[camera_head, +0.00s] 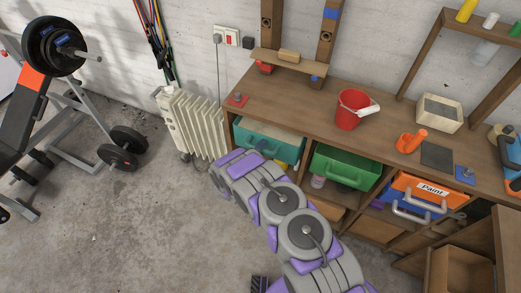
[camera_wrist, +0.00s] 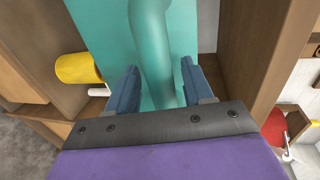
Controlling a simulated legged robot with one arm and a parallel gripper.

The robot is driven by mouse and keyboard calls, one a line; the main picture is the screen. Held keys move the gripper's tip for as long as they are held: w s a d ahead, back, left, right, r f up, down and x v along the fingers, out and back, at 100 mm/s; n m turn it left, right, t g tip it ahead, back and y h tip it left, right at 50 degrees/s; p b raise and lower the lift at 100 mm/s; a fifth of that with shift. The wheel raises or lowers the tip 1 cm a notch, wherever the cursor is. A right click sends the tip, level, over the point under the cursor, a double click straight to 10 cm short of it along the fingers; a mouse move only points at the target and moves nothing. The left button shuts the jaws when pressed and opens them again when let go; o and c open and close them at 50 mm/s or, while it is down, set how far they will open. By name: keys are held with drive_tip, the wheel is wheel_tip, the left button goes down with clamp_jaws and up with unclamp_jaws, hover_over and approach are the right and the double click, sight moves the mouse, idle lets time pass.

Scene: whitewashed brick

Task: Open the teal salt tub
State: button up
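The teal salt tub (camera_head: 284,148) sits in the left compartment under the workbench, its front towards me. In the wrist view the teal front (camera_wrist: 95,25) fills the upper middle, and a thick teal handle (camera_wrist: 152,45) runs down between my fingers. My gripper (camera_wrist: 158,72) is open, with one blue-grey finger on each side of the handle. Small gaps seem to show between fingers and handle. In the head view my arm reaches up to the tub, and my gripper (camera_head: 257,146) is partly hidden at its front.
A green tub (camera_head: 345,167) and an orange tub labelled Paint (camera_head: 421,190) sit in compartments to the right. A red bucket (camera_head: 350,112) stands on the workbench (camera_head: 290,103). A white radiator (camera_head: 196,125) is close on the left. A yellow cylinder (camera_wrist: 78,68) lies beside the teal tub. Open floor lies in front.

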clamp_jaws()
